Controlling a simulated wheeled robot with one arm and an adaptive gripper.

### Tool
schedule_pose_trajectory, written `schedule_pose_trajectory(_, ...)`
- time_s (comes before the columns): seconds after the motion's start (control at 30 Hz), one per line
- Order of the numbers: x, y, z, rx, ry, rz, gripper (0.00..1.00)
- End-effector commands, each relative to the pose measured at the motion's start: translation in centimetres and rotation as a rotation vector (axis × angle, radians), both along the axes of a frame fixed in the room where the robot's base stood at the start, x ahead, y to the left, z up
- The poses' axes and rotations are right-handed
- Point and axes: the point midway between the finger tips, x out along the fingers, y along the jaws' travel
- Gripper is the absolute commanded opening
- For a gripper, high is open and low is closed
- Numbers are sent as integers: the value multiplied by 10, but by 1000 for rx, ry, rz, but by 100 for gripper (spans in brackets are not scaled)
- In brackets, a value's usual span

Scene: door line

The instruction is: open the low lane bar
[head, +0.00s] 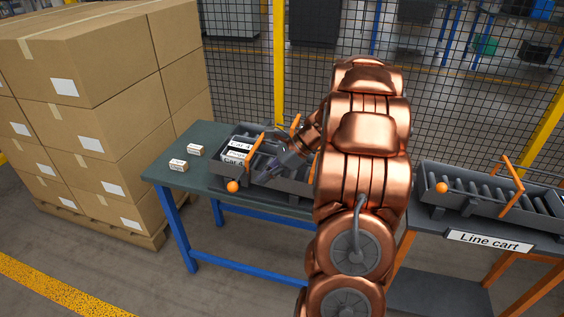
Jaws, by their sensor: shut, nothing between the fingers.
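A grey lane tray (233,133) stands on the dark green table. An orange bar (257,143) rises at a slant across it, and a second orange bar (295,124) stands farther back, partly behind my arm. I cannot tell which one is the low lane bar. An orange ball knob (233,186) sits at the tray's front side. My gripper (264,176) is shut and empty, over the tray, to the right of the knob and just in front of the first bar. Contact with the bar cannot be made out. My copper arm hides the tray's right part.
Labelled boxes (238,156) lie in the tray's left part. Two small cartons (178,165) rest on the table's left. A line cart (490,241) with rollers, an orange bar (513,186) and a knob stands right. Stacked cartons (95,90) fill the left; mesh fencing runs behind.

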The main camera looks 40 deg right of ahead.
Motion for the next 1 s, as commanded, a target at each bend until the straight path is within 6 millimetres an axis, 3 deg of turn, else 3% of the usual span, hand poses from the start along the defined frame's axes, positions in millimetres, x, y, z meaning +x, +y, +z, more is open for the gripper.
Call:
schedule_pose_trajectory(0.3, 20, 34, -3, 1, 1, 4, 0)
schedule_pose_trajectory(0.73, 24, 40, -3, -1, 1, 2, 0)
schedule_pose_trajectory(0.77, 24, -3, -7, -5, 0, -9, 0)
schedule_pose_trajectory(0.8, 26, 17, -3, -4, -1, -4, 0)
schedule_pose_trajectory(0.83, 25, 24, -3, -4, -2, -2, 0)
schedule_pose_trajectory(1.0, 25, 40, -1, 2, 1, -18, 0)
